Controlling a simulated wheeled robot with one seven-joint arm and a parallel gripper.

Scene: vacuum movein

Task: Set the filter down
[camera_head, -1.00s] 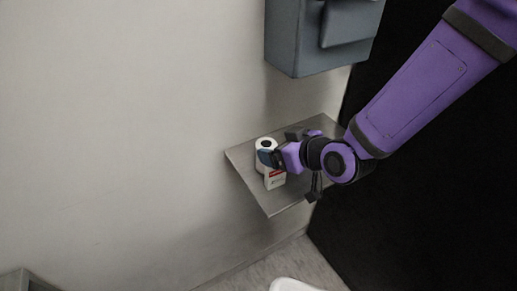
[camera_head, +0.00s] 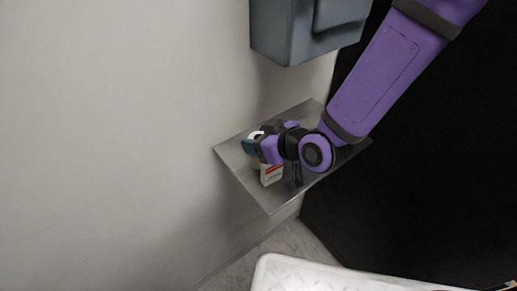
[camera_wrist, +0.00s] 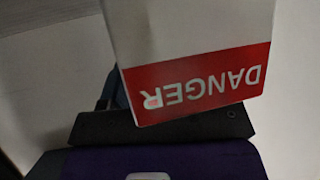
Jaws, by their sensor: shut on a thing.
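A white block with a red band (camera_head: 271,175) shows just below the gripper. In the wrist view a white face with a red "DANGER" band (camera_wrist: 200,85) fills the upper middle, upside down. I cannot tell whether it is part of the filter, or whether the filter touches the shelf.
A blue-grey box (camera_head: 285,35) is on the wall above the shelf. A pale wall (camera_head: 100,140) stands to the left and a black panel (camera_head: 430,190) to the right. A white tray (camera_head: 330,277) is at the bottom. The shelf's front left part is bare.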

